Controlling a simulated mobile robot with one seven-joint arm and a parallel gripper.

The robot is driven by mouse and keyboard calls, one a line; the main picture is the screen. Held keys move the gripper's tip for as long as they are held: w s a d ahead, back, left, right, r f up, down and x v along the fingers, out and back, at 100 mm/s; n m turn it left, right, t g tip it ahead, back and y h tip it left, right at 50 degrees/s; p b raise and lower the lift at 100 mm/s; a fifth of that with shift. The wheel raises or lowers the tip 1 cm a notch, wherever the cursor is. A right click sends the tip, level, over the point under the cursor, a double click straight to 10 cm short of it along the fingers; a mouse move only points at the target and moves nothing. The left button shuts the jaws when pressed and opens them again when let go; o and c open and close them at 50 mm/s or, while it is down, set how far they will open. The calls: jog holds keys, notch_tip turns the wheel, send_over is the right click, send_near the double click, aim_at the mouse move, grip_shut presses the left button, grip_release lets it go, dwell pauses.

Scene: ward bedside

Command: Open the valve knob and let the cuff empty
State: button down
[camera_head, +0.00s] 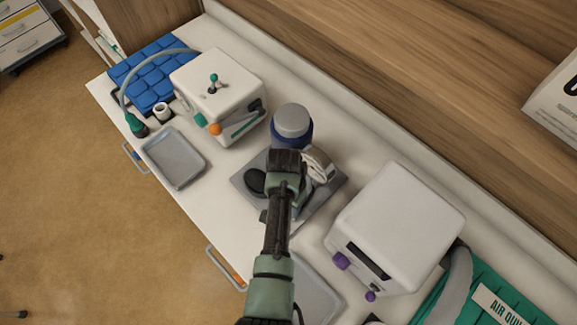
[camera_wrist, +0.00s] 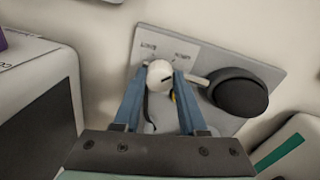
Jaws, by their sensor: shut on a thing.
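My gripper (camera_head: 286,160) reaches over a grey plate (camera_head: 322,192) on the counter. In the wrist view its two blue fingers (camera_wrist: 160,76) are shut on a small white round valve knob (camera_wrist: 158,72) with a dark slot. A pale bar sticks out to the right of the knob. A black bulb-like part (camera_wrist: 240,95) sits on the plate (camera_wrist: 205,42) to the right. In the head view, a blue band, apparently the cuff (camera_head: 306,136), wraps a grey-topped cylinder (camera_head: 292,119) just beyond my gripper. My gripper hides the knob there.
A white box with purple knobs (camera_head: 398,225) stands close on the right. Another white box (camera_head: 222,88) stands at the upper left, near a blue quilted pad (camera_head: 150,78) with a hose. An empty grey tray (camera_head: 174,158) lies left. The wall runs behind.

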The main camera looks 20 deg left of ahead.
jog(key=shift+c, duration=2.3)
grip_release()
notch_tip(320, 180, up, 13)
jog(key=b, duration=0.2)
jog(key=shift+a, duration=0.25)
jog(key=shift+f, duration=0.1)
